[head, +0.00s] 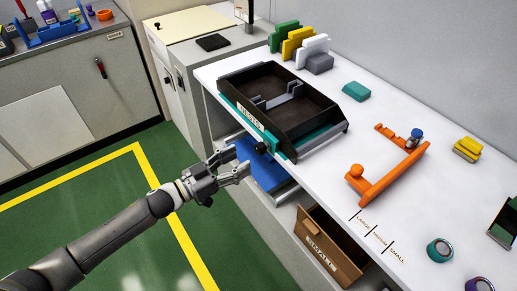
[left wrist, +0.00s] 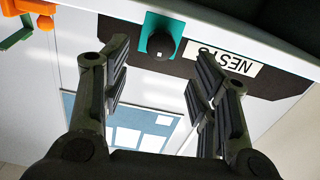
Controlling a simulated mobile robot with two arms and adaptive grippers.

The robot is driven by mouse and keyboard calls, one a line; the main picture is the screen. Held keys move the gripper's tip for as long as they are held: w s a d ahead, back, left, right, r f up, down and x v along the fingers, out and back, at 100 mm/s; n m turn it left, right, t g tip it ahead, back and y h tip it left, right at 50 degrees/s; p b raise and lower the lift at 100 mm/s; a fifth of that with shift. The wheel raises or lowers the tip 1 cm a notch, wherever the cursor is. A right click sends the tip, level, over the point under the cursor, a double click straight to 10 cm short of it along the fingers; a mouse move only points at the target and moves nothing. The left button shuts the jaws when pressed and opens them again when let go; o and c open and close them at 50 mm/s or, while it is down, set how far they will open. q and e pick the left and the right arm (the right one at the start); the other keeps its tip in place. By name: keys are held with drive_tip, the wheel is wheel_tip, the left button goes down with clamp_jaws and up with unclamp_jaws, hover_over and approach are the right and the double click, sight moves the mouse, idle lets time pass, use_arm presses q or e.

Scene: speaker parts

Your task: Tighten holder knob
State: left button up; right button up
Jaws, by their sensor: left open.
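The holder knob is a black round knob (head: 261,147) on the front of a dark open tray (head: 317,95) labelled NESTS, at the front edge of the white table. In the left wrist view the knob (left wrist: 161,46) sits on a teal plate (left wrist: 158,30), ahead of and between the fingers. My left gripper (head: 240,168) is open and empty, just left of and below the knob, apart from it. Its fingers also show in the left wrist view (left wrist: 160,85). My right gripper is not in view.
An orange bracket (head: 388,178) with a blue-capped part lies on the white table (head: 330,185). A brown SMALL bin (head: 331,246) and a blue surface (head: 262,168) are below the table edge. Green, yellow and white blocks (head: 299,43) stand behind the tray. Green floor is clear at left.

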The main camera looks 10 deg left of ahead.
sight(257, 151)
use_arm(q)
drive_tip(key=x, duration=0.8)
drive_tip(key=c, duration=1)
drive_tip(key=shift+f, duration=0.1)
drive_tip(key=shift+m, duration=0.5)
